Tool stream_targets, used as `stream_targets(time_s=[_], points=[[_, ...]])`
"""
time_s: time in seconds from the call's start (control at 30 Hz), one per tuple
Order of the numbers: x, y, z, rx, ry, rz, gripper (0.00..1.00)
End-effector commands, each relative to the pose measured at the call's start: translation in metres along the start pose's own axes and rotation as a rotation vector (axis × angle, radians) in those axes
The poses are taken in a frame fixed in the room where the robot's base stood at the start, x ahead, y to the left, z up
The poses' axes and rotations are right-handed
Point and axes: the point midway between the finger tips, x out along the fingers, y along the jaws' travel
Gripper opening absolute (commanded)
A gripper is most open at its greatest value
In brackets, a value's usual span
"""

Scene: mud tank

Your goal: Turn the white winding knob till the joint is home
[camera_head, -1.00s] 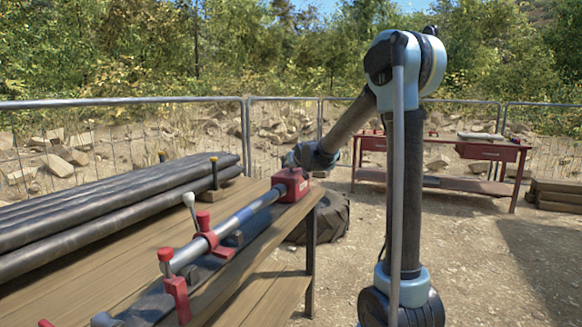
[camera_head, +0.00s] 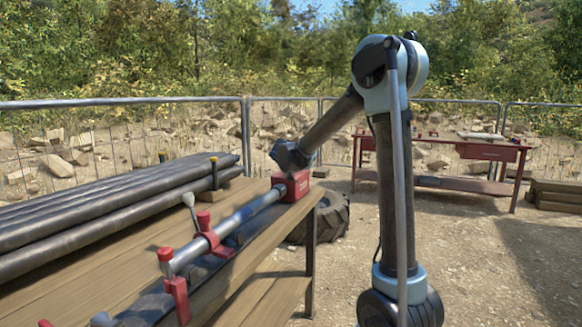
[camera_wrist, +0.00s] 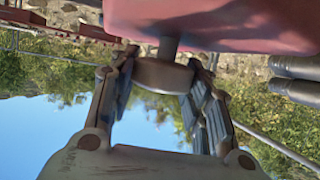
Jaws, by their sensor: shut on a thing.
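The red winding box (camera_head: 300,184) sits at the far end of the bench, with a silver pipe (camera_head: 250,210) running into it. In the wrist view the red box (camera_wrist: 215,22) fills the top, upside down. A short dark shaft joins it to a round knob (camera_wrist: 163,76), which looks grey-brown in shade. My gripper (camera_wrist: 164,70) has one finger on each side of the knob and is shut on it. In the head view my fingers and the knob are hidden beyond my wrist and the red box. I cannot tell from these views how far the joint is in.
Red clamps (camera_head: 177,298) hold the pipe along the wooden bench (camera_head: 110,265). A pale-headed lever (camera_head: 189,200) stands beside it. Black pipes (camera_head: 100,222) lie at left. A red table (camera_head: 450,183) stands behind on open dirt, with a tyre (camera_head: 330,218) near the bench.

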Motion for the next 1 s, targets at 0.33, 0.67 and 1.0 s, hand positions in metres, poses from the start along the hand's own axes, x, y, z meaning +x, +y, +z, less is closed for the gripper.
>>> stream_targets(time_s=[0.33,0.67,1.0], points=[[0.0011,-0.0027,-0.0005,0.114,0.001,0.278,0.20],[0.0013,-0.0029,0.0000,0.233,0.000,0.565,0.21],[0.0012,-0.0027,0.0003,0.330,-0.001,0.797,0.21]])
